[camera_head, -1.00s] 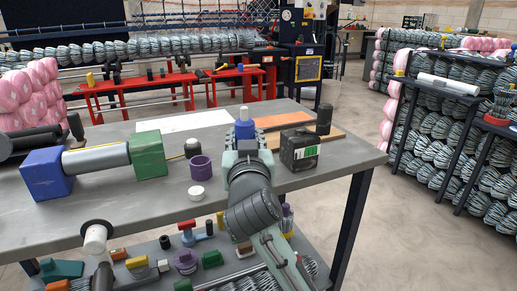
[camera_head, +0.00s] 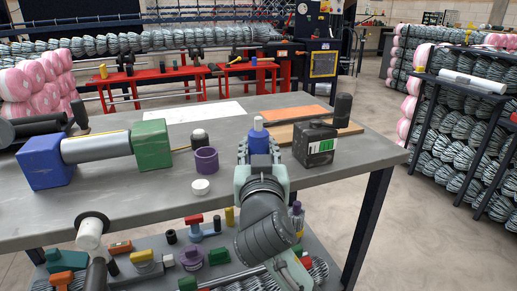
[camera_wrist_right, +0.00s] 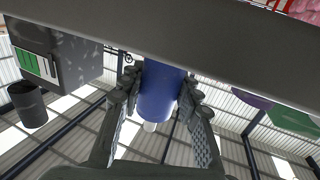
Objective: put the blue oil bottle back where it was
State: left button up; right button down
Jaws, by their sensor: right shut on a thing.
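The blue oil bottle (camera_head: 259,141) has a pale cap and stands upright between the fingers of my right gripper (camera_head: 259,153), over the right part of the grey table (camera_head: 225,215). The gripper is shut on it. The right wrist view, which is upside down, shows a finger on each side of the bottle (camera_wrist_right: 159,92), with its pale cap pointing down in the picture. The table edge hides the bottle's base there, so I cannot tell whether it touches the table. My left gripper cannot be made out.
A black box with a green-white label (camera_head: 315,144) is close on the right, with a dark cylinder (camera_head: 343,110) behind it. A purple ring (camera_head: 206,160), a white cap (camera_head: 200,187) and a green block (camera_head: 152,146) are left. An orange board (camera_head: 296,114) lies behind.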

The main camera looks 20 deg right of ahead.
jog(key=shift+f, duration=0.15)
jog(key=c, duration=1.1)
grip_release()
pick_arm(q)
jog(key=shift+r, duration=0.25)
